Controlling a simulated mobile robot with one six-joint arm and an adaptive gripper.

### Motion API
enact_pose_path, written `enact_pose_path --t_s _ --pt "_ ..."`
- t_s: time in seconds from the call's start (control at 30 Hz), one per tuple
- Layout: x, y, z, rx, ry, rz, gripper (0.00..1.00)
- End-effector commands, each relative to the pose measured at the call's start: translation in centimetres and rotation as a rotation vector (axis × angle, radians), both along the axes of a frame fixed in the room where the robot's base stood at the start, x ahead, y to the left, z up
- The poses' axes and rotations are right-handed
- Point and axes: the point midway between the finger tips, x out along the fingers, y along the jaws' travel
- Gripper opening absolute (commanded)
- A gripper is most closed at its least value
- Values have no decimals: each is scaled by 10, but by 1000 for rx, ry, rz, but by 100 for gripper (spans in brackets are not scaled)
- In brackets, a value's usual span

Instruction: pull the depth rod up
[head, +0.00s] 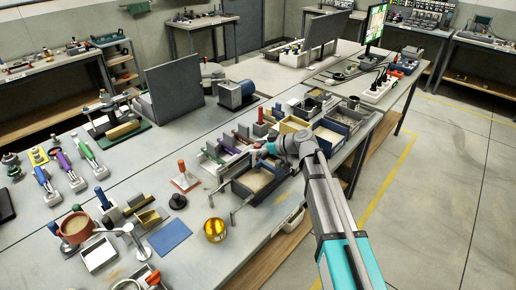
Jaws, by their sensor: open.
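My arm reaches in from the lower right, and my gripper (259,151) is over the bench, pointing left. Its jaws are small here; it is open, with nothing visibly held. Just below it in the picture is a dark, open tank (242,194) with sand-coloured fill (256,179). My gripper and wrist cover part of the tank's far side. I cannot make out the depth rod for certain; it may be hidden behind my gripper or too thin to see. Whether the gripper touches anything is not clear.
More trays (345,122) crowd the bench beyond my wrist. Floor (450,190) at right is clear.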

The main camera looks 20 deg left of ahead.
Motion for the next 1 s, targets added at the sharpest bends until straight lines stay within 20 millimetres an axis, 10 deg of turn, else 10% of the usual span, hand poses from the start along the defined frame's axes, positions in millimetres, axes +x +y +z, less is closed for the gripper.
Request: enact_pose_path --t_s 0.17,0.53,1.0 --pt "0 0 0 0 0 0 69" --pt "0 0 0 0 0 0 0" --pt "0 0 15 0 0 0 0"
